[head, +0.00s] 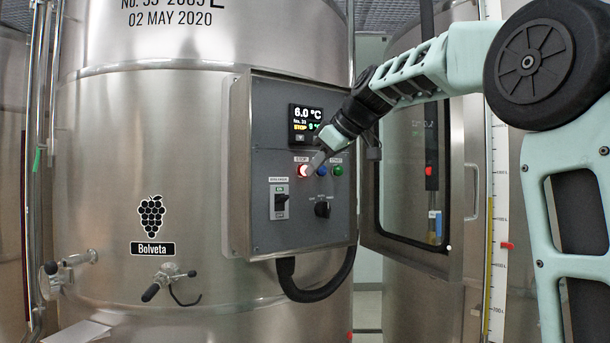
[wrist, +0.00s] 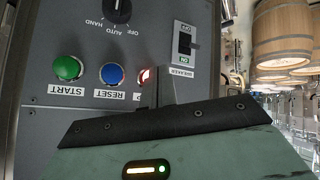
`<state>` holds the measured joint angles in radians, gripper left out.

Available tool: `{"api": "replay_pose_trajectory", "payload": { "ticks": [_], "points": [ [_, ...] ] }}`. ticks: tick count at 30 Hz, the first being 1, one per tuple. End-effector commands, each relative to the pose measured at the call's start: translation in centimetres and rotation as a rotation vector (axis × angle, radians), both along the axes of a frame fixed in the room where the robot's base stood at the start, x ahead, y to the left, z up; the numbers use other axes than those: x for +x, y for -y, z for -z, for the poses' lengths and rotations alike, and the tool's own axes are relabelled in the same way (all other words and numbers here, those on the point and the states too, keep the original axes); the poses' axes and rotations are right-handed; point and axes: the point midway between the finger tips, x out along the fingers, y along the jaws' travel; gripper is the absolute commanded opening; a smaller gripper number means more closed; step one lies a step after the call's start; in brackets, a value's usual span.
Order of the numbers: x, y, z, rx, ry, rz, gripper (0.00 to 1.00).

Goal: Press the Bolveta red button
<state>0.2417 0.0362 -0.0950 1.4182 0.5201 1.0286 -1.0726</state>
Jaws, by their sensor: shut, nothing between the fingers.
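The red button (head: 303,170) glows on the grey control panel (head: 262,225) of the steel vat labelled Bolveta (head: 153,249). It sits under a STOP label, left of a blue button (head: 322,171) and a green button (head: 338,170). My gripper (head: 312,164) is shut and empty, its tip at the red button's right edge in the head view. In the wrist view, the fingers (wrist: 158,84) partly cover the lit red button (wrist: 145,76) and its label. I cannot tell whether the tip touches the button.
Above the buttons is a display (head: 304,123) reading 6.0 °C and STOP. Below are a breaker switch (head: 279,198) and a rotary selector (head: 322,208). The cabinet's windowed door (head: 455,190) stands open at right. Wooden barrels (wrist: 283,40) show in the wrist view.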

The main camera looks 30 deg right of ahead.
Motion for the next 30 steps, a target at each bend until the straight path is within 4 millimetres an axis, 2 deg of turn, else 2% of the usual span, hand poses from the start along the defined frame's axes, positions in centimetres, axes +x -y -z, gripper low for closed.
{"api": "replay_pose_trajectory", "payload": {
  "ticks": [11, 24, 30],
  "points": [
    [-0.4, 0.0, 0.1, 0.000, -0.001, 0.000, 0.00],
    [-4.4, -0.1, 0.2, -0.001, 0.001, 0.001, 0.00],
    [-5.2, -0.1, 0.1, 0.000, -0.002, 0.001, 0.00]
  ]
}}
